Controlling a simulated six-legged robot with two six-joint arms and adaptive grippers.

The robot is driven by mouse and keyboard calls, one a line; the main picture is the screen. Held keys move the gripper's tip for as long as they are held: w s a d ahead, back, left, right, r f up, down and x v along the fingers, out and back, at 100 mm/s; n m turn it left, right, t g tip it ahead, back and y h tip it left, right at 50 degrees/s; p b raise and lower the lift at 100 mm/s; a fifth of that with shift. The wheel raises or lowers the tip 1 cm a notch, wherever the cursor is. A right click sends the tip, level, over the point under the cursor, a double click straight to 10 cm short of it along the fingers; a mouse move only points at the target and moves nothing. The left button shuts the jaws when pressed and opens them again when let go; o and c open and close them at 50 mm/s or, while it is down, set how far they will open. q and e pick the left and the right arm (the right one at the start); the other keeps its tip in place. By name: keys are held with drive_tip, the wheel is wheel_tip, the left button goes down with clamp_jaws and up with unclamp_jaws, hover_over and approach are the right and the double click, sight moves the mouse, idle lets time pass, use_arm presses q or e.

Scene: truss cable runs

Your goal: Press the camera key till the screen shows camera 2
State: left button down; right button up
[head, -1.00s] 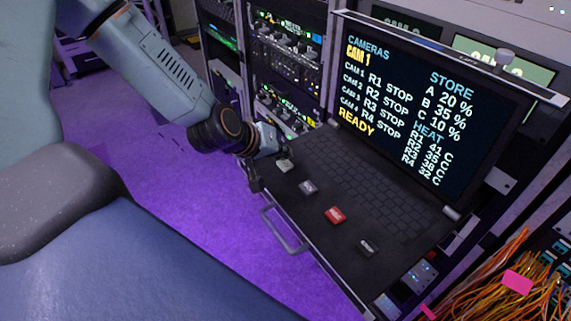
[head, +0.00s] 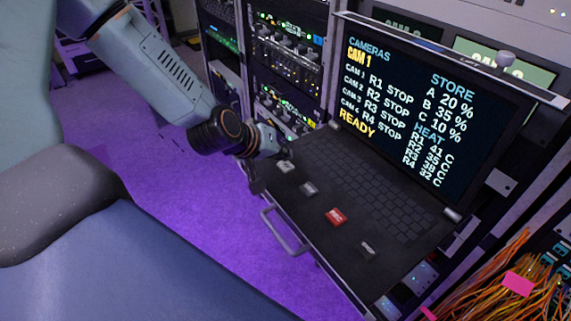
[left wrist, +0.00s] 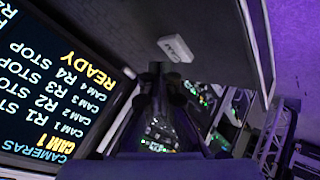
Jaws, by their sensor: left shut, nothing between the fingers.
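The screen (head: 425,110) reads CAMERAS, CAM 1, with READY below. It also shows in the left wrist view (left wrist: 50,90), upside down. Below it is a dark keyboard deck (head: 330,165) with a row of raised keys along its front. The pale key (head: 285,167) is at the far left end; it shows in the left wrist view (left wrist: 176,48) too, its small label hard to read. My left gripper (head: 285,154) is shut and empty, its tips right by the pale key. I cannot tell whether they touch it. My right gripper is not in view.
A grey key (head: 309,188), a red key (head: 336,217) and a dark key (head: 367,249) follow along the deck. A metal handle (head: 283,232) sticks out in front. Equipment racks (head: 285,60) stand behind, and orange cables (head: 500,285) hang at the lower right.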

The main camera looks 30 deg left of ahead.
sight(283, 167)
use_arm(q)
drive_tip(key=shift+f+b, duration=0.4)
drive_tip(key=shift+f, duration=0.1)
drive_tip(key=shift+f+b, duration=0.35)
drive_tip(key=shift+f, duration=0.05)
idle(0.7)
drive_tip(key=shift+r, duration=0.1)
drive_tip(key=shift+r+p, duration=0.8)
drive_tip(key=shift+p, duration=0.1)
drive_tip(key=shift+r, duration=0.1)
wheel_tip(283, 167, up, 5)
drive_tip(key=p, duration=0.5)
